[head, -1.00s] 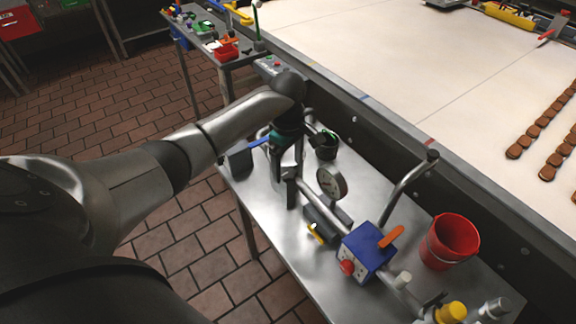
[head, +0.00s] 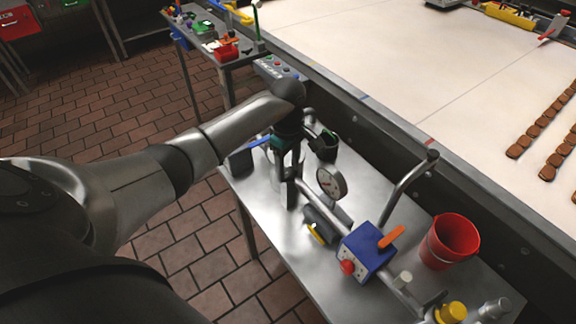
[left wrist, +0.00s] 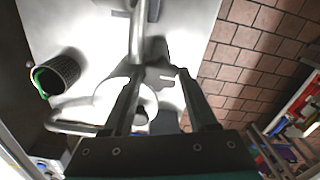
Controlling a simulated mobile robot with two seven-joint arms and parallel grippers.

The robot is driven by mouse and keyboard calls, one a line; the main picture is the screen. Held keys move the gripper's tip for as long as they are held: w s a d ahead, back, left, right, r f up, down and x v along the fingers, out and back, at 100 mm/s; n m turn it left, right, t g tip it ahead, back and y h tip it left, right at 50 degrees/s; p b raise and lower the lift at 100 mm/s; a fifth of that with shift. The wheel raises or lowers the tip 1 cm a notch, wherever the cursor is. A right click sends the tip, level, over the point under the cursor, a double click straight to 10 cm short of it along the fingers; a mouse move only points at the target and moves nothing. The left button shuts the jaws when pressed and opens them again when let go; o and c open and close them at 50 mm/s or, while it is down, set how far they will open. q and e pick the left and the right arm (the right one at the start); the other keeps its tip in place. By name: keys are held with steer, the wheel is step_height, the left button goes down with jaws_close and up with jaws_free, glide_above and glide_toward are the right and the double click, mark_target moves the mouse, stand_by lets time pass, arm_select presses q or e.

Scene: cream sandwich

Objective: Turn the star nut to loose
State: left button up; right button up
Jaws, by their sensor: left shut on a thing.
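My left gripper (head: 287,192) points down at the far left end of the metal pipework on the steel table. In the left wrist view the left gripper (left wrist: 159,75) has its two fingers a little apart, closed on a part at the end of the pipe (left wrist: 137,38). The star nut cannot be made out; it is largely hidden at the fingers. A pale round vessel (left wrist: 145,105) shows below the fingers. My right gripper is in neither view.
Along the steel table (head: 275,275) are a dial gauge (head: 330,182), a blue box (head: 367,248) with an orange lever, a red bucket (head: 450,240) and a dark cup (head: 327,147), also in the left wrist view (left wrist: 62,70). A conveyor (head: 400,70) borders the table.

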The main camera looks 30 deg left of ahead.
arm_select(q)
steer(key=c, duration=0.3)
steer(key=shift+c, duration=0.2)
